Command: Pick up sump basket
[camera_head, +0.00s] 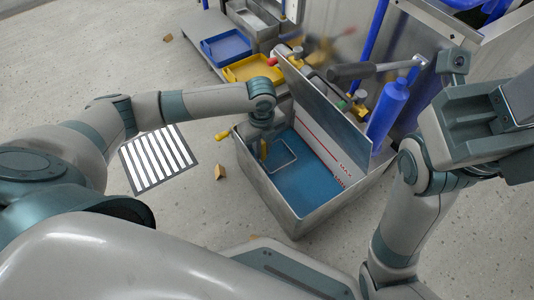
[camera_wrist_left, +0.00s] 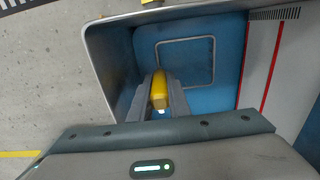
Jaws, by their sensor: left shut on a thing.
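The sump (camera_head: 312,228) is an open metal box with blue liquid or a blue floor inside; its rim also shows in the left wrist view (camera_wrist_left: 100,60). A thin, rounded square frame (camera_head: 293,160), seemingly part of the sump basket, lies low inside it; it also shows in the left wrist view (camera_wrist_left: 213,62). My left gripper (camera_head: 264,149) reaches into the sump near its left wall. Its fingers are shut on a yellow handle (camera_wrist_left: 159,90), upright between them. I cannot see how the handle joins the frame. My right arm shows, but no right fingertips do.
A white panel with a red line and "MAX" marking (camera_head: 340,172) stands along the sump's right side. Blue (camera_head: 226,46) and yellow (camera_head: 252,68) trays lie behind. A striped floor grate (camera_head: 160,158) is at left.

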